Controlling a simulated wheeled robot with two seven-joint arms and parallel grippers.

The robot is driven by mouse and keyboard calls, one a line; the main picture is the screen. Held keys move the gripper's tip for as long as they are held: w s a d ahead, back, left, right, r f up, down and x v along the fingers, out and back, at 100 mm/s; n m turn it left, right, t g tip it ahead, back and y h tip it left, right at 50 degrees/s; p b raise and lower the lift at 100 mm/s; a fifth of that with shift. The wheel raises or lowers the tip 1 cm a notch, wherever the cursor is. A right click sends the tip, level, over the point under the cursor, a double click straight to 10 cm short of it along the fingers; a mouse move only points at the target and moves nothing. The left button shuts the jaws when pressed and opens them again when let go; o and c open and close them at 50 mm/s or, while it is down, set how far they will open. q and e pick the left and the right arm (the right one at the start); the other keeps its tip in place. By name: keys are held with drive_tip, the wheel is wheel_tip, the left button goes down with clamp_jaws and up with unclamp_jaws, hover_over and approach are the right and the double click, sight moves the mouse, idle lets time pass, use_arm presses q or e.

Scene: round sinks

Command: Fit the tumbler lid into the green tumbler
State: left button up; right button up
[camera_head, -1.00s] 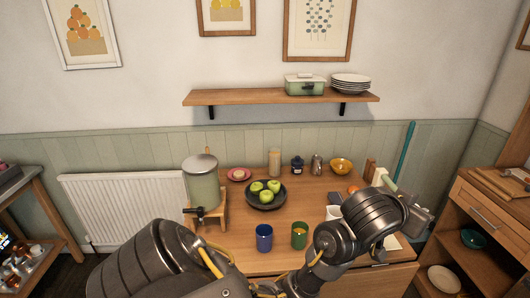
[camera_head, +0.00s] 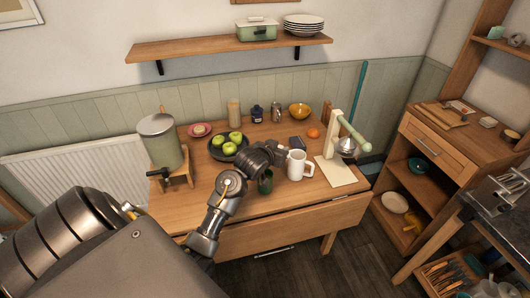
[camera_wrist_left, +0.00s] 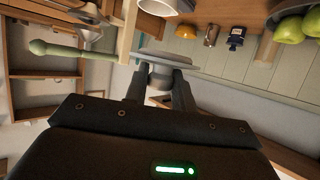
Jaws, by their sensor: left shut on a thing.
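The green tumbler (camera_head: 265,182) stands on the table, left of a white mug, partly hidden by my left arm. My left gripper (camera_head: 281,154) is above and behind the tumbler, beside the mug; its fingers are hard to make out in the head view. In the left wrist view my left gripper (camera_wrist_left: 160,78) is shut on the stem of a grey round disc (camera_wrist_left: 166,60), which looks like the tumbler lid. The lid is held off the tumbler and is hidden in the head view. My right gripper is not in view.
The white mug (camera_head: 298,166) stands close on the right, with a green-handled press (camera_head: 340,150) beyond it. A bowl of green apples (camera_head: 228,147) and a dispenser (camera_head: 161,145) stand left.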

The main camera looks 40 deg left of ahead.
use_arm(q)
drive_tip(key=s+a+f, duration=0.1)
drive_tip(key=a+f, duration=0.3)
drive_tip(key=a, duration=0.1)
drive_tip(key=shift+s+f+y, duration=0.15)
drive_tip(key=shift+s+y, duration=0.25)
drive_tip(key=shift+h, duration=0.5)
wheel_tip(320, 180, down, 6)
drive_tip(key=shift+s+r+b, duration=0.1)
drive_tip(key=shift+s+b, duration=0.05)
drive_tip(key=shift+b, duration=0.8)
drive_tip(key=shift+f, duration=0.85)
idle(1.8)
drive_tip(key=o, duration=1)
drive_tip(key=shift+o, duration=0.2)
